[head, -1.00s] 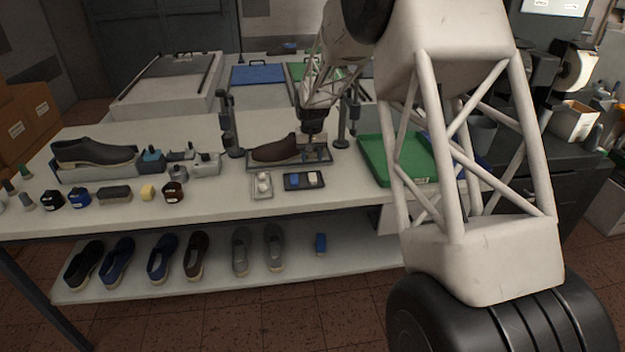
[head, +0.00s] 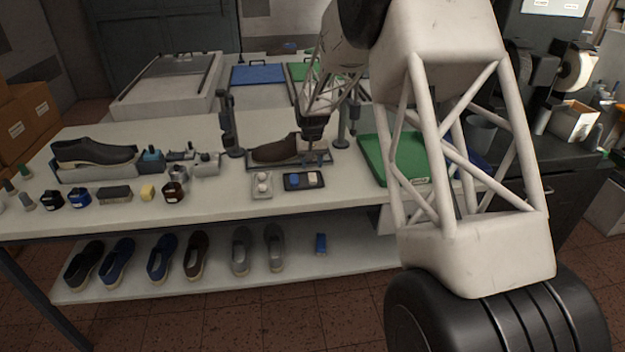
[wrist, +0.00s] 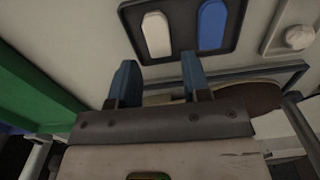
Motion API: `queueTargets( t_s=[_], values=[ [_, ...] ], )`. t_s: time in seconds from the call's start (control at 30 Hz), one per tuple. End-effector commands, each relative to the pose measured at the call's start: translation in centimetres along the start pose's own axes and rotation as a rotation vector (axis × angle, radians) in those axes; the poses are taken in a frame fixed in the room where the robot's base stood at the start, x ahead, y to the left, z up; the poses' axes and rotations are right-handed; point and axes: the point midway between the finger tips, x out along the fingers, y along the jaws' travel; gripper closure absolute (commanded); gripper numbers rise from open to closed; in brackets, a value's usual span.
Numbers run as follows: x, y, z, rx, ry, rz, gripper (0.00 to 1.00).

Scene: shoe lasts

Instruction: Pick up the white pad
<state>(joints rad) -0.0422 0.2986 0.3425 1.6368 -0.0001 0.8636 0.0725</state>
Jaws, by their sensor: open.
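The white pad (wrist: 156,34) lies in a small dark tray (wrist: 181,55) beside a blue pad (wrist: 212,26). In the head view the tray sits near the table's front edge, with the white pad (head: 311,178) to the right of the blue pad (head: 294,181). My gripper (wrist: 160,75) is open, its two blue fingers apart and empty. In the wrist view the fingertips point toward the tray, with the white pad ahead between their lines. In the head view my gripper (head: 316,157) is above and behind the tray, by the brown shoe.
A brown shoe (head: 272,151) on a stand is behind the tray, between two dark posts (head: 231,130). A green tray (head: 375,152) is to the right. A light holder with white knobs (head: 262,193) is just left of the dark tray.

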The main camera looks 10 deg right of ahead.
Motion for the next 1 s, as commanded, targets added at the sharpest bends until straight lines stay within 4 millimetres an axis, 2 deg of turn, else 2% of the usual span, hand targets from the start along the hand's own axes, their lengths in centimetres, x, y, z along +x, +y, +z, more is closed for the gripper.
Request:
queueTargets(
  t_s=[0.17, 0.6, 1.0],
  values=[
    [0.6, 0.0, 0.0, 0.0, -0.001, 0.0, 0.56],
    [4.8, 0.2, 0.2, 0.0, -0.001, 0.0, 0.56],
    [5.2, 0.2, 0.1, 0.0, 0.0, 0.0, 0.56]
  ],
)
